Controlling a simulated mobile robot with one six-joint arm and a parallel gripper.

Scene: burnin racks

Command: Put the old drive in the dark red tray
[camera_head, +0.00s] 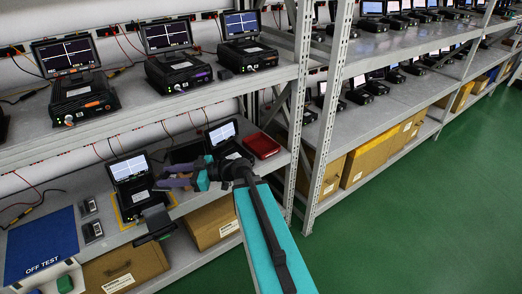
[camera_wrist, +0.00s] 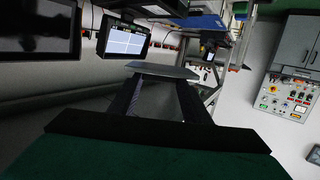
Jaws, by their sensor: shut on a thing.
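The dark red tray (camera_head: 262,145) sits on the middle shelf, right of the consoles, and looks empty. My gripper (camera_head: 163,184) reaches left over this shelf, in front of a console with a lit screen (camera_head: 130,171). In the wrist view my gripper (camera_wrist: 163,84) is shut on a flat grey thing, seemingly the old drive (camera_wrist: 163,71); its label cannot be read. In the head view the held thing is hard to make out beside the console. The tray is to the right of my gripper, behind my wrist.
Two small drives (camera_head: 91,220) lie on the shelf beside a blue OFF TEST mat (camera_head: 41,246). A dark flap (camera_head: 154,223) juts out at the shelf's front edge. A rack post (camera_head: 299,100) stands right of the tray. Cardboard boxes (camera_head: 212,221) fill the shelf below.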

